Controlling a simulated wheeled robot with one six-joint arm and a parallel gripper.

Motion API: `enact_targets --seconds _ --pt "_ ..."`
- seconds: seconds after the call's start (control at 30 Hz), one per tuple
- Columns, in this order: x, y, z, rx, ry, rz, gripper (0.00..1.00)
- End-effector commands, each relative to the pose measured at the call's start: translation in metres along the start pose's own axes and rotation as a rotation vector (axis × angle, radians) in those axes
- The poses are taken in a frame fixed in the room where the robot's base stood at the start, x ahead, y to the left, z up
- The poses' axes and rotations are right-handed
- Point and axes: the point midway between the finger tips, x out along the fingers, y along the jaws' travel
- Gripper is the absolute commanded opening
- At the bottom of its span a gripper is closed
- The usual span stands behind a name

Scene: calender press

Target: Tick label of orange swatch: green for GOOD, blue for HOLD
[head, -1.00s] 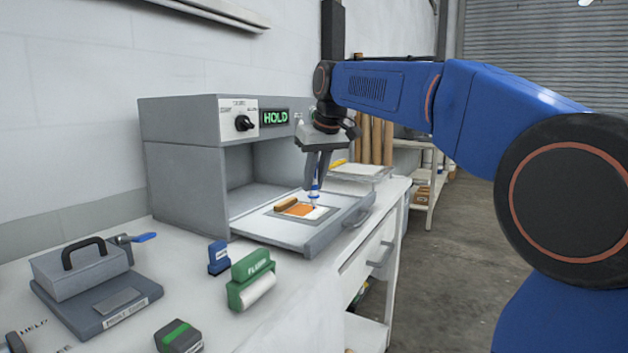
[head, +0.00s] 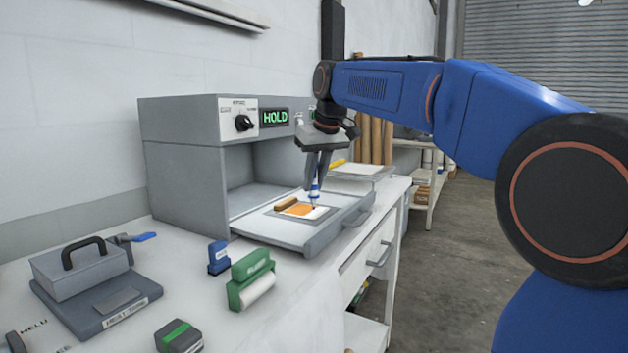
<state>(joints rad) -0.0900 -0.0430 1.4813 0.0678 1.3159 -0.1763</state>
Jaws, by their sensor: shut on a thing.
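The orange swatch (head: 299,209) lies on the pulled-out grey tray (head: 292,238) of the cabinet, with a white label (head: 317,213) at its right. The cabinet's display (head: 275,117) reads HOLD in green letters. My gripper (head: 314,183) points down over the label, shut on a white and blue marker (head: 315,192). The marker is upright, its tip at or just above the label; I cannot tell whether it touches. A small dark mark shows at the tip, too small to read. A brown wooden piece (head: 287,203) lies along the swatch's far left edge.
A blue stamp-like block (head: 218,257), a green roller holder (head: 250,280) and a dark pad with a green stripe (head: 179,336) stand on the bench. A grey press (head: 95,290) stands at the left. Papers (head: 357,171) lie right of the cabinet.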

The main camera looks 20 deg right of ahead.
Motion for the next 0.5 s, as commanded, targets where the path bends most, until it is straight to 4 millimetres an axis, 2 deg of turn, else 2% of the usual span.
enact_targets --seconds 0.5 --pt "0.0046 0.0 0.0021 0.0 -0.001 0.0 0.0"
